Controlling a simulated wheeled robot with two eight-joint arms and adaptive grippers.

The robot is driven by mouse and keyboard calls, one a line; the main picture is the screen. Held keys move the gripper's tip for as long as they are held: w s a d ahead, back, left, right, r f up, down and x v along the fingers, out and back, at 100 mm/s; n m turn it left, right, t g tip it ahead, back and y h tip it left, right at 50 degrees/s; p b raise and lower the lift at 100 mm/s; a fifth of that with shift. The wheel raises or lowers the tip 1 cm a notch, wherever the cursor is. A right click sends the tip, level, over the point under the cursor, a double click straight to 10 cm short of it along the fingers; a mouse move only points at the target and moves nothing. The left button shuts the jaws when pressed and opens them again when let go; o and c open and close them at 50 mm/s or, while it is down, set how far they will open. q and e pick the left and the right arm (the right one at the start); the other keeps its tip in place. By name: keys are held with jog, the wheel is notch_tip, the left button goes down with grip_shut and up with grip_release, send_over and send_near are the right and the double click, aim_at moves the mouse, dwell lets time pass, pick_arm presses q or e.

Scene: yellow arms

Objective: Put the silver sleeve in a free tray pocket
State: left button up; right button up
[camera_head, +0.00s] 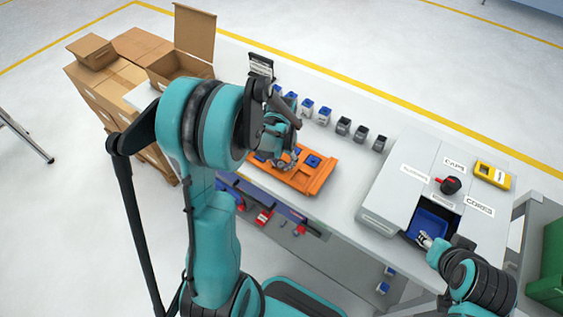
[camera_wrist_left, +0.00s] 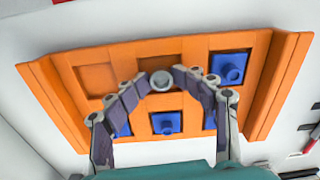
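The orange tray (camera_head: 321,183) lies on the white table; it also fills the left wrist view (camera_wrist_left: 95,52). There, the far row shows an empty pocket (camera_wrist_left: 98,79) at left and a blue block (camera_wrist_left: 229,67) at right; several blue blocks sit in the near row, partly hidden by my fingers. My left gripper (camera_head: 287,160) is over the tray. Its fingertips (camera_wrist_left: 162,81) close on the round silver sleeve (camera_wrist_left: 162,79), seen end-on at the far row's middle pocket. I cannot tell its height above the pocket. My right gripper (camera_head: 425,241) is at a blue bin, fingers unclear.
Several small blue-topped and dark blocks (camera_head: 343,126) stand in a row behind the tray. A grey cabinet (camera_head: 400,180) with the blue bin (camera_head: 432,222) stands at right. Cardboard boxes (camera_head: 180,62) are at back left. Table between tray and cabinet is clear.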

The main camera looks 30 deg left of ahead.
pick_arm(q)
jog(key=shift+w+a+f, duration=0.1)
jog(key=shift+a+f, duration=0.05)
jog(key=shift+f, duration=0.2)
jog(key=shift+r, duration=0.15)
jog(key=shift+r, duration=0.1)
dwell(0.4)
